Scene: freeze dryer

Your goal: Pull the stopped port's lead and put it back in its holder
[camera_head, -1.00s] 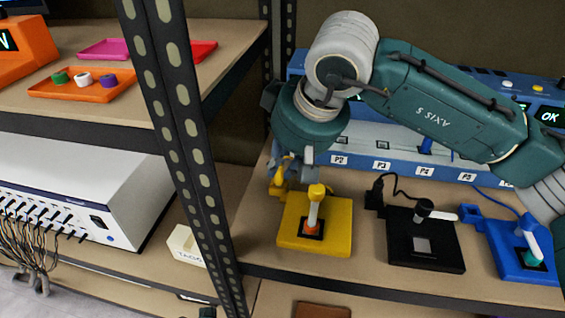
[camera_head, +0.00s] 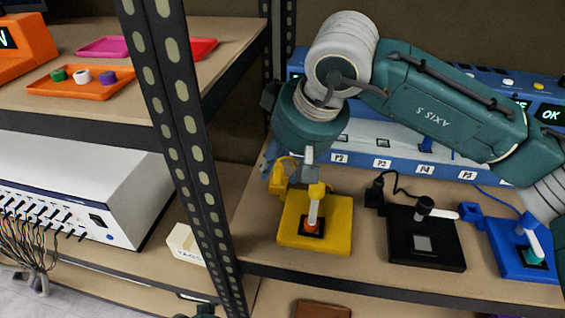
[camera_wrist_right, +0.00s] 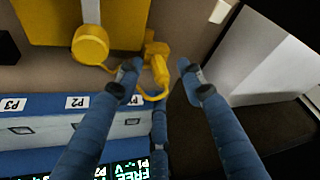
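My right gripper (camera_head: 282,172) is at the left edge of the yellow base (camera_head: 335,225). In the right wrist view the gripper (camera_wrist_right: 160,70) is open, one blue finger on each side of the yellow plug (camera_wrist_right: 158,68). The blue port panel (camera_wrist_right: 110,125) shows labels P1 to P3. My left gripper is not in view.
A black base (camera_head: 440,255) and a blue base (camera_head: 510,265), each with a lever, stand to the right. A perforated shelf post (camera_head: 185,110) rises left of my gripper. A cream block (camera_head: 183,243) and a white instrument (camera_head: 90,175) lie beyond it.

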